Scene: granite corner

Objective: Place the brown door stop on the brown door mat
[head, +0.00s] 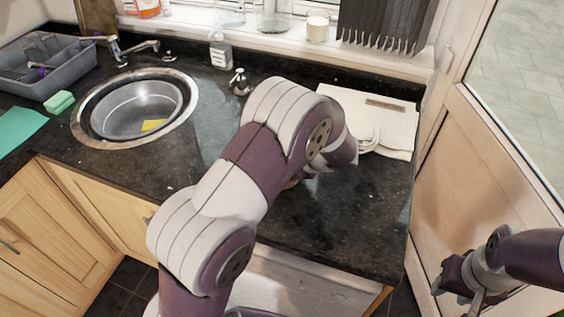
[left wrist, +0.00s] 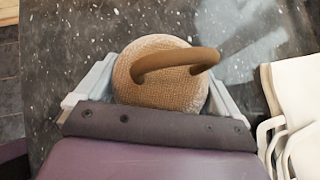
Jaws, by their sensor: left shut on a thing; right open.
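The brown door stop (left wrist: 160,80) is a round, woven, tan body with a brown loop handle. In the left wrist view it sits between the two pale fingers of my left gripper (left wrist: 165,88), which is shut on it over the dark worktop. In the head view my left arm hides the left gripper and most or all of the door stop. My right gripper (head: 474,296) is open at the lower right, beside the door and away from the worktop. I see no brown door mat in either view.
A round sink (head: 135,108), a grey dish rack (head: 45,68) and a green sponge (head: 59,102) are to the left. A soap dispenser (head: 240,82) stands behind my arm. A door (head: 480,170) is at the right.

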